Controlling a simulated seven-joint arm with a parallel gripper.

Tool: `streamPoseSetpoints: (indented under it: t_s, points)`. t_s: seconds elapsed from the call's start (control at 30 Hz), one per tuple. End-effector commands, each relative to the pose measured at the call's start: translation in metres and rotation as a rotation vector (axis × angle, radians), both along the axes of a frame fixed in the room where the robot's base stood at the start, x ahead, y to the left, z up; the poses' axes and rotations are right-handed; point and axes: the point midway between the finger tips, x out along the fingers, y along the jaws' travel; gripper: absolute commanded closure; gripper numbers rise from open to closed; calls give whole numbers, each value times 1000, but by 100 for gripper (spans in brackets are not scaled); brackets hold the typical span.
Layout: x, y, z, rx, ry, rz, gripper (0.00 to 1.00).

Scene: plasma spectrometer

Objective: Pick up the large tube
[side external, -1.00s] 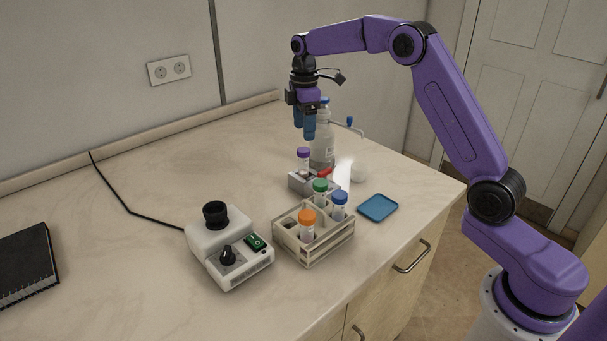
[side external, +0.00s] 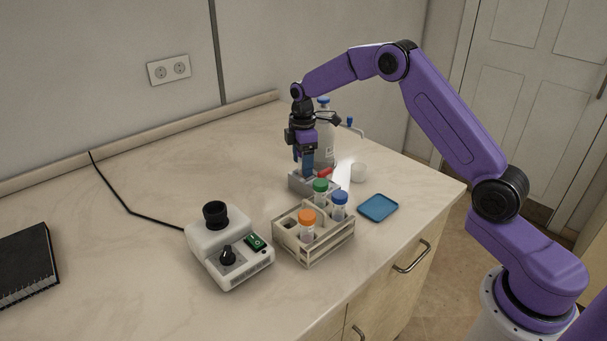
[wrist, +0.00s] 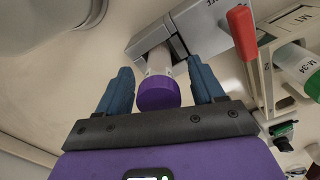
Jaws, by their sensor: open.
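The purple-capped tube (wrist: 157,92) stands in a grey metal block (side external: 297,184) with a red lever (wrist: 242,32). In the wrist view the tube is between the two blue fingers of my gripper (wrist: 160,85), with a gap on each side. My gripper (side external: 304,168) is open and lowered over the block in the side view, where its fingers hide the tube. Three other tubes, with an orange cap (side external: 307,217), a green cap (side external: 320,186) and a blue cap (side external: 340,198), stand in a wooden rack (side external: 318,254).
A clear bottle with a blue cap (side external: 323,100) stands close behind my gripper. A white mixer device (side external: 228,247) stands at front left.

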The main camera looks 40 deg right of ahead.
Motion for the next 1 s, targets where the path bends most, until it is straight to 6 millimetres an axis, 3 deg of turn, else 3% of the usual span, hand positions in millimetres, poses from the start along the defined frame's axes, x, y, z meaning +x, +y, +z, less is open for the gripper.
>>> streamPoseSetpoints:
  t_s: [0.17,0.2,0.37,0.4,0.77,1.0]
  points:
    - [0,0,0,0,0,0,32]
    - [0,0,0,0,0,0,39]
    - [0,0,0,0,0,0,91]
    - [0,0,0,0,0,0,94]
    - [0,0,1,0,-1,0,94]
    - [1,0,17,1,-4,0,94]
